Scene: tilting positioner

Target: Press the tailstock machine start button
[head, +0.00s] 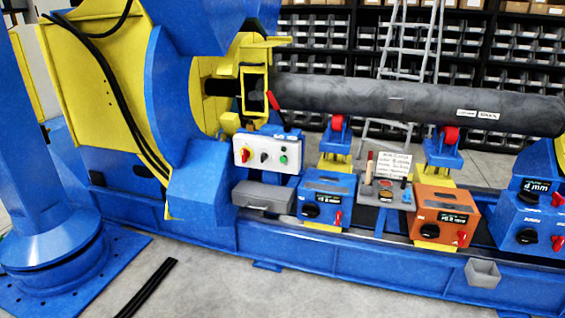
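A white control box (267,152) is fixed to the front of the blue and yellow machine (110,90) at the left. On its face are a red knob on yellow (245,154), a black knob (264,157) and a green button (284,159) at the right. Nothing covers the green button. I cannot read any label that marks this machine as the tailstock. Neither of my grippers is in view.
A long dark grey pipe (420,104) lies on red rollers (450,135). Blue boxes (325,202) and an orange box (441,214) with knobs stand along the blue bed (330,262). A grey toolbox (263,196) sits below the control box. The front floor (230,290) is mostly clear.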

